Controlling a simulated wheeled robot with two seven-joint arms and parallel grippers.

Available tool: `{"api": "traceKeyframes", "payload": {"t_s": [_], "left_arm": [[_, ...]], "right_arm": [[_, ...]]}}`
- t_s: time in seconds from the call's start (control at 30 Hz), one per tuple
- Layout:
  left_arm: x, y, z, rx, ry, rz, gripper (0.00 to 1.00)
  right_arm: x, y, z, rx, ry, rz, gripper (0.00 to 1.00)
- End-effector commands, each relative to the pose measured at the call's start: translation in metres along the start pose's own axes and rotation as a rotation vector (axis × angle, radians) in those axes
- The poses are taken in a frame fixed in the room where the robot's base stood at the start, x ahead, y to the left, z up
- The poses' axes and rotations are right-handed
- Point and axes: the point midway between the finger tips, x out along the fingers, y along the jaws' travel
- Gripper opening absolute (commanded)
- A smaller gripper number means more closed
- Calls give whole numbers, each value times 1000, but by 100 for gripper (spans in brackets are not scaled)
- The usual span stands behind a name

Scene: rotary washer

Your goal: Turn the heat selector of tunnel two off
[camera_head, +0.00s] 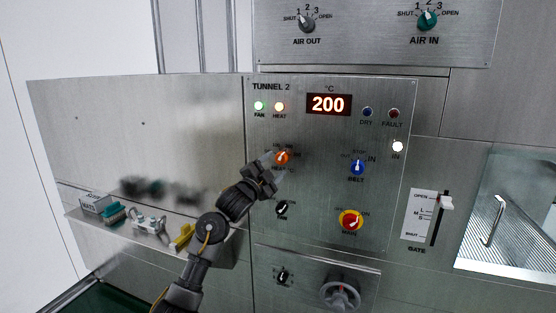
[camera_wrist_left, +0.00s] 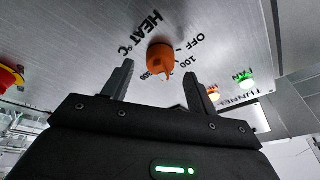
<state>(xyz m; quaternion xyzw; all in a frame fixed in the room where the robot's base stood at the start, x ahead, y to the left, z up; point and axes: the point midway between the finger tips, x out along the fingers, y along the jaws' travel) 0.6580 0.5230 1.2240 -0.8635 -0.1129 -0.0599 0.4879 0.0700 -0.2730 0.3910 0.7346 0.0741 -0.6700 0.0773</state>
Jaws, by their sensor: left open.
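The heat selector is an orange knob (camera_head: 282,157) on the TUNNEL 2 panel (camera_head: 350,190), below the lit FAN and HEAT lamps. It shows larger in the left wrist view (camera_wrist_left: 160,55), with OFF, 100 and further marks printed around it. Its pointer ridge appears turned toward the numbers rather than OFF, but the exact mark is hard to read. My left gripper (camera_head: 277,167) is open at the knob, partly covering its labels. In the wrist view its fingers (camera_wrist_left: 159,72) stand either side below the knob, apparently not closed on it. My right gripper is not in view.
The red display (camera_head: 328,104) reads 200. A blue BELT knob (camera_head: 357,167), a black knob (camera_head: 282,208) and a red-yellow switch (camera_head: 350,221) are nearby. A ledge with small items (camera_head: 148,224) lies left, close to my arm. A gate lever (camera_head: 445,203) stands right.

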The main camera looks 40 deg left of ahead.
Motion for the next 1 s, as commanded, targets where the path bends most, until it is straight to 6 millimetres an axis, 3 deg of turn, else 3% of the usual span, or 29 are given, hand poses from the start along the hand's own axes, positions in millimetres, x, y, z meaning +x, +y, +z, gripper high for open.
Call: {"api": "traceKeyframes", "payload": {"t_s": [0.2,0.57,0.9,1.0], "left_arm": [[24,0,0,-1,0,1,58],[28,1,0,0,1,1,58],[28,1,0,0,1,1,14],[28,1,0,-2,1,0,14]], "right_arm": [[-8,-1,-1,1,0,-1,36],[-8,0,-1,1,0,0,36],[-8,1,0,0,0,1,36],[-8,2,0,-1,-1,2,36]]}}
